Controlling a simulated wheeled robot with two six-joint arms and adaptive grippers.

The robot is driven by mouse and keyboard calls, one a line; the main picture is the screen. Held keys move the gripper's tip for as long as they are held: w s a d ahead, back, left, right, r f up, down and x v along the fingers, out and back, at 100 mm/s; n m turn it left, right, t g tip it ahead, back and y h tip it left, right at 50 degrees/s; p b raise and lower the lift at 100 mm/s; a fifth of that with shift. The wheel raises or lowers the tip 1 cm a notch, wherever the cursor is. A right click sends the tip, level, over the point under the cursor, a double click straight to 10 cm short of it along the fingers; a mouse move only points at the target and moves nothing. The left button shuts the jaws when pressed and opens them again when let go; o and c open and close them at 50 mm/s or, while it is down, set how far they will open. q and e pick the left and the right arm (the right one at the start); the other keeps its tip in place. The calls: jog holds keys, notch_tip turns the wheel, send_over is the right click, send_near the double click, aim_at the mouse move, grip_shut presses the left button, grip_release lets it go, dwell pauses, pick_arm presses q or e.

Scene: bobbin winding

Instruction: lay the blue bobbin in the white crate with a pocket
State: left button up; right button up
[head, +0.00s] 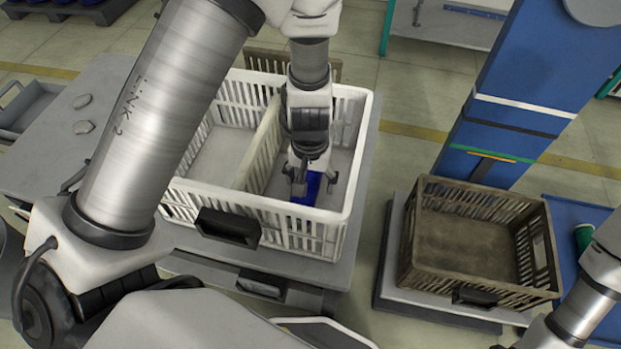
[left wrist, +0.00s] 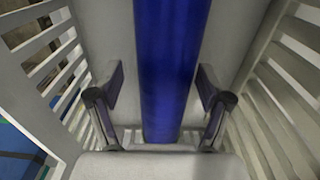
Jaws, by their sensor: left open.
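The white crate (head: 331,218) stands on a grey table and a slatted divider (head: 262,145) splits it into two compartments. The blue bobbin (head: 313,187) is low in the right compartment, partly hidden by my left gripper (head: 315,184). In the left wrist view the blue bobbin (left wrist: 171,60) runs lengthwise up the picture, over the crate's pale floor. There my left gripper (left wrist: 160,95) has its fingers spread, one on each side of the bobbin with visible gaps. My right gripper is not in view.
The left compartment (head: 215,150) looks empty. A brown slatted crate (head: 420,272), empty, stands on a low platform at the right. A blue post (head: 520,75) rises behind it. Slatted crate walls rise close on both sides of my left gripper.

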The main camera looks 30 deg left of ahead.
aim_at(310, 177)
pick_arm(q)
notch_tip(310, 177, up, 12)
jog(key=p, duration=0.4)
jog(key=shift+p, duration=0.3)
jog(key=shift+f, duration=0.1)
